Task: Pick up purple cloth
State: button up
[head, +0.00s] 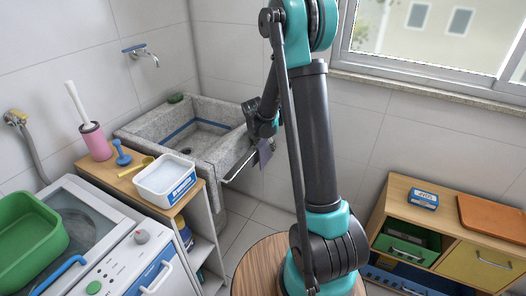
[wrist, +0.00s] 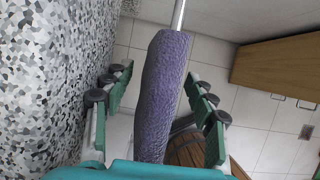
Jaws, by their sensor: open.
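The purple cloth (wrist: 162,95) hangs over a thin metal rail (wrist: 179,14) in the wrist view. In the head view the cloth (head: 265,152) is a small patch at the rail (head: 240,165) in front of the stone sink. My gripper (wrist: 158,80) is open, with its green-padded fingers on either side of the cloth. Gaps show between the cloth and both fingers, so neither appears to touch it. In the head view my gripper (head: 262,126) is small and partly hidden behind my arm.
The speckled stone sink (head: 150,132) stands close beside my gripper. A shelf unit holds a white box (head: 166,180), yellow scoop and pink brush holder (head: 95,141). A washer with a green basin (head: 25,232) is at left. A wooden drawer cabinet (head: 450,215) is at right.

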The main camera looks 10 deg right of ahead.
jog(key=shift+f, duration=0.25)
dwell(0.5)
jog(key=c, duration=1.2)
jog(key=shift+r, duration=0.1)
